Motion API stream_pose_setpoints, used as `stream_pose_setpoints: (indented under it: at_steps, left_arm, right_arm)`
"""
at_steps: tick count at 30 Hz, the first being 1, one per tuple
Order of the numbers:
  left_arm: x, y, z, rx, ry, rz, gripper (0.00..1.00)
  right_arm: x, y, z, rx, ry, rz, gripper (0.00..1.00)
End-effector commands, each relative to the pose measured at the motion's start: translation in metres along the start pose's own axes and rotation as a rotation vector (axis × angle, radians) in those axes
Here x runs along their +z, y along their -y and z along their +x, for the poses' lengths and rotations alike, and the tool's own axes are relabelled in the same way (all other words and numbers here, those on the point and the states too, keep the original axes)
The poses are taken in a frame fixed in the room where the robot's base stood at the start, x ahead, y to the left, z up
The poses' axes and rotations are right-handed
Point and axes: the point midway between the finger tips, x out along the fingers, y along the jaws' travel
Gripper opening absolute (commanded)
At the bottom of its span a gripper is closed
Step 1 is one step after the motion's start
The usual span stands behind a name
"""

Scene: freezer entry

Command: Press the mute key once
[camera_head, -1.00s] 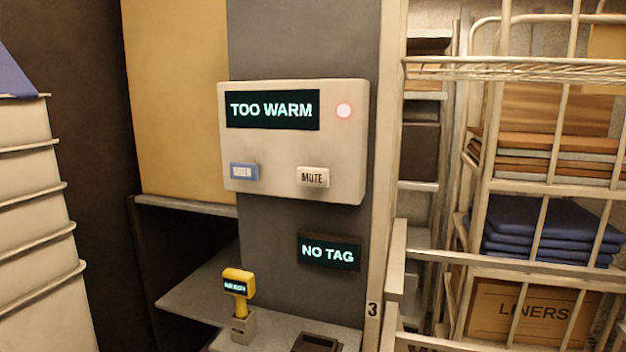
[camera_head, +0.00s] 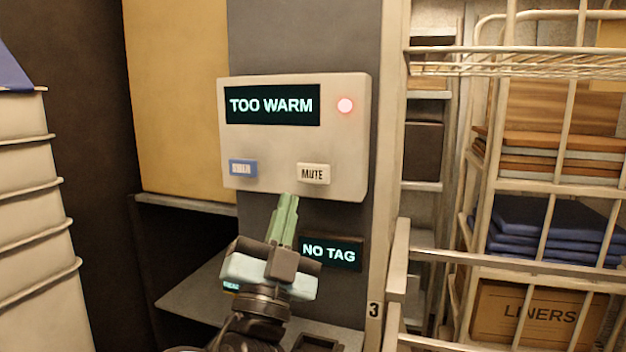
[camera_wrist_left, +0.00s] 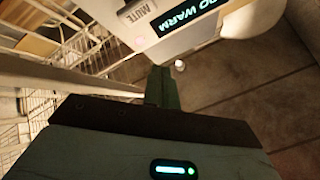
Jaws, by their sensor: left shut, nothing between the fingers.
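The white control panel (camera_head: 270,138) is on the grey column in the head view. Its screen (camera_head: 272,105) reads "TOO WARM", and a red lamp (camera_head: 345,105) is lit beside it. The white MUTE key (camera_head: 313,174) is at the panel's lower right, with a blue key (camera_head: 243,169) at its lower left. My left gripper (camera_head: 288,204) is shut and empty, its green fingers pointing up just below and left of the MUTE key in the picture. In the left wrist view, the MUTE key (camera_wrist_left: 137,12) shows at the top, apart from the fingertips (camera_wrist_left: 160,72). My right gripper is not in view.
A "NO TAG" display (camera_head: 331,253) is right of my left gripper. A shelf (camera_head: 195,300) is below, and my arm mostly hides the yellow handheld device there. A white wire rack (camera_head: 480,190) with blue cloths (camera_head: 545,230) and a LINERS box (camera_head: 535,315) stands at right.

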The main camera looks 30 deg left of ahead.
Motion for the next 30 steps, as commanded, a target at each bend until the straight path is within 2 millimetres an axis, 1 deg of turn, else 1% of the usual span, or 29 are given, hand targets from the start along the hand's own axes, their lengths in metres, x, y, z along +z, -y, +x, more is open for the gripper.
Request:
stream_pose_setpoints:
  at_steps: [1,4,15,20,30]
  left_arm:
    - [-0.005,0.006,0.002,-0.021,-0.015,-0.001,0.0]
    - [-0.01,0.012,0.004,-0.042,-0.027,-0.002,0.0]
    - [-0.009,0.012,0.005,-0.043,-0.027,-0.002,0.0]
    - [-0.004,0.007,0.011,-0.041,-0.026,0.001,0.0]
    - [0.016,-0.013,0.042,-0.041,-0.026,0.002,0.0]
  right_arm:
    - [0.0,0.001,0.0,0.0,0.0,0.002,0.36]
    - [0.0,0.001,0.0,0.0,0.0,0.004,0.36]
    - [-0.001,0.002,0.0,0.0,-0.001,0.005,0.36]
    - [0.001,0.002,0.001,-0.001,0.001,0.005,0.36]
    - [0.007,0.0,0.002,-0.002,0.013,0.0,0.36]
